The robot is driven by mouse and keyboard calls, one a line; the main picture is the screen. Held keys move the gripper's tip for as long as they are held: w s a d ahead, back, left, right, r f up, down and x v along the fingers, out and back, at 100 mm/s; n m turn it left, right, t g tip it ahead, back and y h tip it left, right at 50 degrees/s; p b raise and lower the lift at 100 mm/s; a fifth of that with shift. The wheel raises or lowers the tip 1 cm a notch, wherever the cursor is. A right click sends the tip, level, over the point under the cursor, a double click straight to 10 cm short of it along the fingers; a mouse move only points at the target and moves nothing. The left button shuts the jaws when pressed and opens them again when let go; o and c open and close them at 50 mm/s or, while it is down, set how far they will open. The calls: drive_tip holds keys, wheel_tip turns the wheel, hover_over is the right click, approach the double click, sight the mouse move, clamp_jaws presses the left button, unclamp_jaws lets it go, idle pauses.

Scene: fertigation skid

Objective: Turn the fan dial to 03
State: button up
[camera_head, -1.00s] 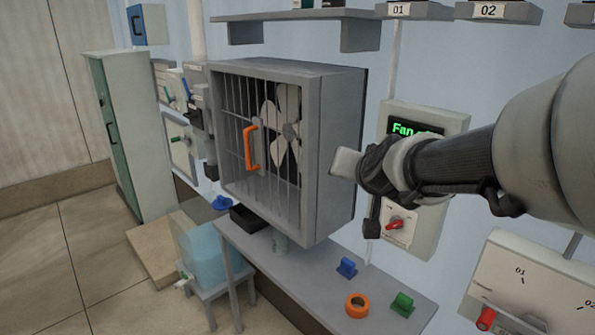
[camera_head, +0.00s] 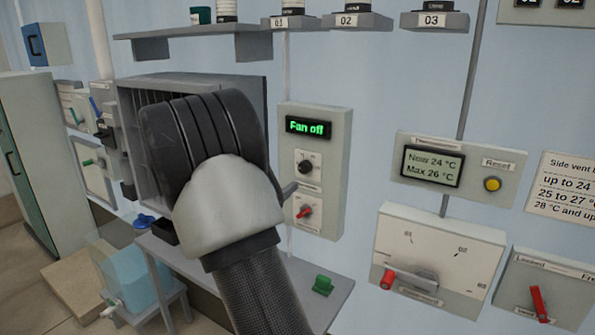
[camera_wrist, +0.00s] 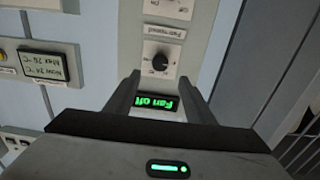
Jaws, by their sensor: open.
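The fan dial is a round black knob (camera_head: 305,166) on a grey wall panel (camera_head: 333,150), under a green display (camera_head: 308,128) reading "Fan off". In the wrist view the panel is upside down and the knob (camera_wrist: 157,57), with a pale pointer mark, sits by a "Fan speed" label. My gripper (camera_wrist: 160,74) is open and empty, its fingers spread towards the panel, apart from the knob. In the head view my wrist hides most of it; only a grey tip (camera_head: 288,190) shows left of the panel. The dial's numbers are too small to read.
A red switch (camera_head: 304,211) is below the dial on the same panel. The caged fan box (camera_head: 245,92) is left, partly behind my arm. A shelf (camera_head: 435,22) is above, a bench (camera_head: 335,290) with a green piece below. A thermometer box (camera_head: 455,168) and red-lever box (camera_head: 440,240) are right.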

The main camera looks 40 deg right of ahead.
sight(303, 169)
drive_tip(key=p+x, duration=0.1)
drive_tip(key=x, duration=1)
drive_tip(key=shift+w+d, duration=0.15)
drive_tip(key=shift+d, duration=0.1)
drive_tip(key=shift+c, duration=0.4)
drive_tip(key=c, duration=1)
